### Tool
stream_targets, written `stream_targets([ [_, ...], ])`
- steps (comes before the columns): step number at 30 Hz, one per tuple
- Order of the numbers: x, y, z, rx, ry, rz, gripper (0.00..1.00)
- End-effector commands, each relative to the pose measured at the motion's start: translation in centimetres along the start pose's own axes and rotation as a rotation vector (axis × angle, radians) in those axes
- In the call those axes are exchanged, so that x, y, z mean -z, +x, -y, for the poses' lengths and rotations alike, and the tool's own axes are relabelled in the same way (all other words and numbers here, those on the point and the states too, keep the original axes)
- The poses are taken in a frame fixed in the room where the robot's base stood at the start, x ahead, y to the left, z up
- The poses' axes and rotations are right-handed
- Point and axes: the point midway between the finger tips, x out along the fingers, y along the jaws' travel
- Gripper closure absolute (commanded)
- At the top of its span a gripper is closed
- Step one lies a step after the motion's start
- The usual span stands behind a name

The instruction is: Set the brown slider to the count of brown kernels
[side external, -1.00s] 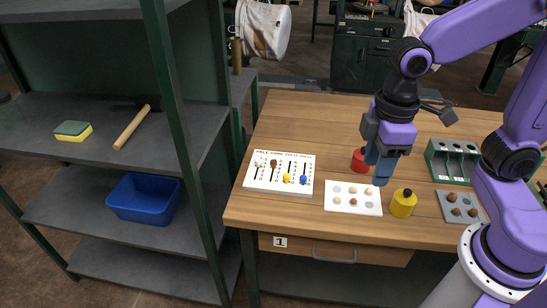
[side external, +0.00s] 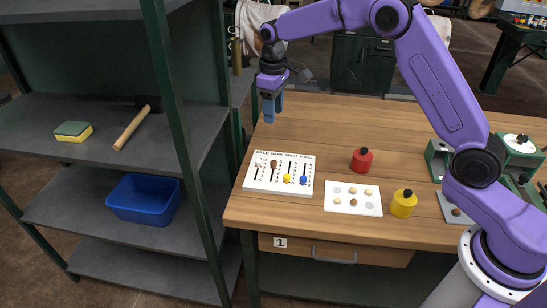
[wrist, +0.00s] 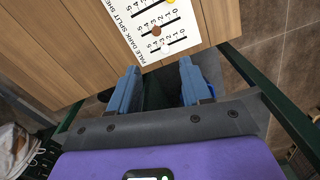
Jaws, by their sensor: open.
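A white slider board (side external: 250,183) lies at the table's left, with white, brown, yellow and blue knobs on numbered slots. The brown slider (side external: 273,163) stands toward the board's far end; it also shows in the wrist view (wrist: 156,31), toward the high-number end, exact number unclear. A white kernel tray (side external: 344,209) holds several pale kernels and one visibly brown kernel (side external: 353,202). A grey tray (side external: 447,207) is mostly hidden behind my arm, with one brown kernel showing. My gripper (side external: 269,110) is open and empty, raised near the table's back left corner, behind the board.
A red jar (side external: 362,160) and a yellow jar (side external: 403,203) stand near the white tray. A green rack (side external: 437,160) at the right is partly behind my arm. A shelf unit (side external: 190,170) borders the left. The table's middle back is clear.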

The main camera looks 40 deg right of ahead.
Motion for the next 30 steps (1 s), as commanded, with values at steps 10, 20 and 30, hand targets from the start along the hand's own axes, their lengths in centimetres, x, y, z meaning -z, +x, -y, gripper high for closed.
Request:
stream_targets([
  [10,0.3,2.6,-0.9,0.001,0.014,0.004,0.52],
  [20,0.3,8.8,-0.8,0.001,0.013,0.005,0.52],
  [30,0.3,14.9,-0.8,0.001,0.015,0.003,0.52],
])
